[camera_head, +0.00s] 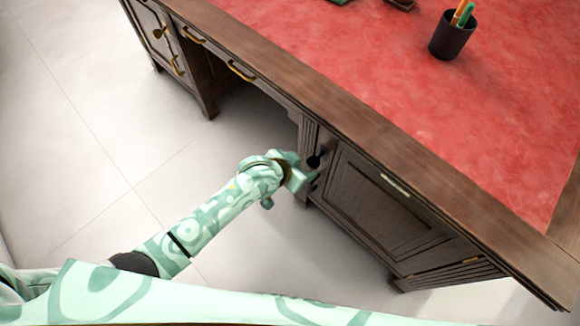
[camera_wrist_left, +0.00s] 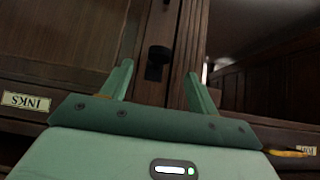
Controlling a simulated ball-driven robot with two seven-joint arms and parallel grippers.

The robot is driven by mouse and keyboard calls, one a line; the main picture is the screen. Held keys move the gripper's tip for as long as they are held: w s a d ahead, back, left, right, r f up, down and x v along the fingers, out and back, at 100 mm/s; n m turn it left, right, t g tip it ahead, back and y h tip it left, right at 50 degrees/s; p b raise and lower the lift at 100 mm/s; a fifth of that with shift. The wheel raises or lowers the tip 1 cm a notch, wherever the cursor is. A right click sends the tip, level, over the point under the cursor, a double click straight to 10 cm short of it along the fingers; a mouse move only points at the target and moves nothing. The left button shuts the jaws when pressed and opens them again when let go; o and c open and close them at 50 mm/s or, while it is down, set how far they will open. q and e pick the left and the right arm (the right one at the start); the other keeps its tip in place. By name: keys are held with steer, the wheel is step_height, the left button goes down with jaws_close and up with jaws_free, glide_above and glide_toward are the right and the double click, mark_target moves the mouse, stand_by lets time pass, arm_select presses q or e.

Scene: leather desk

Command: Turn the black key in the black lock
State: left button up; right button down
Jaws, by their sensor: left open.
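The black key (camera_head: 314,161) is at the black lock near the left edge of a dark wooden cabinet door under the desk top. In the left wrist view the key (camera_wrist_left: 158,55) shows as a small dark shape on the door's edge; key and lock are hard to tell apart there. My left gripper (camera_head: 306,175) is beside the key in the head view. In the left wrist view the left gripper (camera_wrist_left: 160,82) is open, its fingers either side of the key's line, with a clear gap and nothing held. My right gripper is not in view.
The desk (camera_head: 350,120) has a red leather top with a wooden rim above the door. A dark pen cup (camera_head: 453,38) stands on it. A gold key (camera_head: 160,32) shows on the far-left door. Pale floor lies open at left.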

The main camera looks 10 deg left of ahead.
mark_target(312, 163)
arm_select(q)
steer(key=b+x, duration=0.2)
steer(key=x, duration=0.2)
steer(key=shift+d+f, duration=0.1)
steer(key=shift+f, duration=0.15)
steer(key=shift+w+d+f+b, duration=0.1)
steer(key=shift+w+d+b, duration=0.1)
steer(key=shift+w+b, duration=0.1)
steer(key=c, duration=1)
steer(key=o, duration=0.4)
steer(key=shift+c, duration=0.2)
steer(key=c, duration=0.4)
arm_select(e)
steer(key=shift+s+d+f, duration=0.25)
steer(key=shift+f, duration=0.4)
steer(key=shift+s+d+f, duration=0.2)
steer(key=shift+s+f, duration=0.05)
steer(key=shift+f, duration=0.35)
